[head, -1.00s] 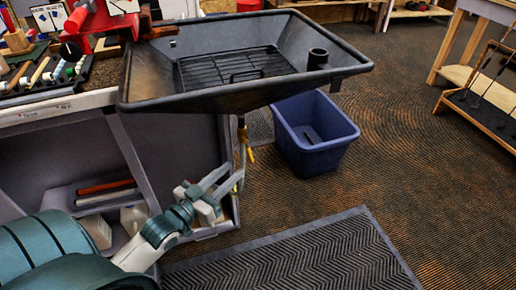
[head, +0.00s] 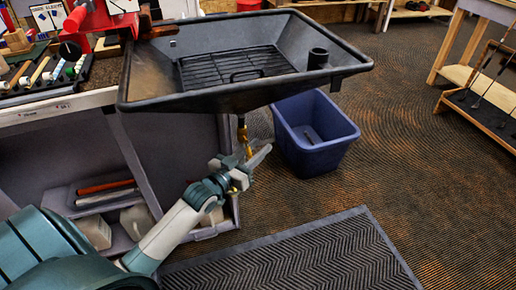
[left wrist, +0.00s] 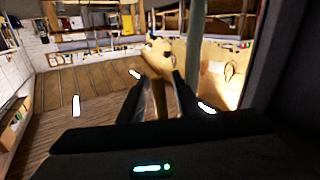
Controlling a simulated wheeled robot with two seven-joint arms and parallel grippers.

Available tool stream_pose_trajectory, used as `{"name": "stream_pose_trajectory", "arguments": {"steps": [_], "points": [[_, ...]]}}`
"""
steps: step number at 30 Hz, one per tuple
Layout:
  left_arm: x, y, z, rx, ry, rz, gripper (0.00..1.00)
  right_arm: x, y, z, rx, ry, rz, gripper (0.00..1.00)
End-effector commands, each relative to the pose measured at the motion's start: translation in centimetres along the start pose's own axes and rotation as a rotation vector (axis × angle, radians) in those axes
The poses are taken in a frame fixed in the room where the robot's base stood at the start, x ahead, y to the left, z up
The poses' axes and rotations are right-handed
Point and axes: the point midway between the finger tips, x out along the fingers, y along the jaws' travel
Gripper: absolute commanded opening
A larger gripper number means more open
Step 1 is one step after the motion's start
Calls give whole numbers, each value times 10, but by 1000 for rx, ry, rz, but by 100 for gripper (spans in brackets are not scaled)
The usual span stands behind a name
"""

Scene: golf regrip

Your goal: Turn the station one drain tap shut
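The drain tap (head: 243,137), a small brass-yellow fitting, hangs on the pipe below the black sink-like tray (head: 345,69). My left gripper (head: 256,153) is right at the tap, just under the tray, and hides its lower part. In the left wrist view, the left gripper's fingers (left wrist: 163,88) stand apart with a brownish upright piece between them. I cannot tell whether they touch it. The lever's exact angle is hidden. My right gripper is in neither view.
A blue bin (head: 322,158) stands on the floor right of the tap. A grey bench with shelves (head: 175,150) is close on the left. A ribbed black mat (head: 300,258) lies in front. The carpet to the right is clear.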

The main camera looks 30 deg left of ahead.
Motion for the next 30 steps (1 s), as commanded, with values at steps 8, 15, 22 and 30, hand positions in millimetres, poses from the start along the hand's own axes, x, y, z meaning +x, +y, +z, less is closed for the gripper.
{"name": "stream_pose_trajectory", "arguments": {"steps": [8,15,22,30], "points": [[3,0,0,0,0,0,30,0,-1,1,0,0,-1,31],[3,0,0,0,0,0,0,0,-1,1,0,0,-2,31],[3,1,0,-1,2,0,0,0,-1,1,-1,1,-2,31],[6,11,0,-30,43,4,0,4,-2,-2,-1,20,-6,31]]}}
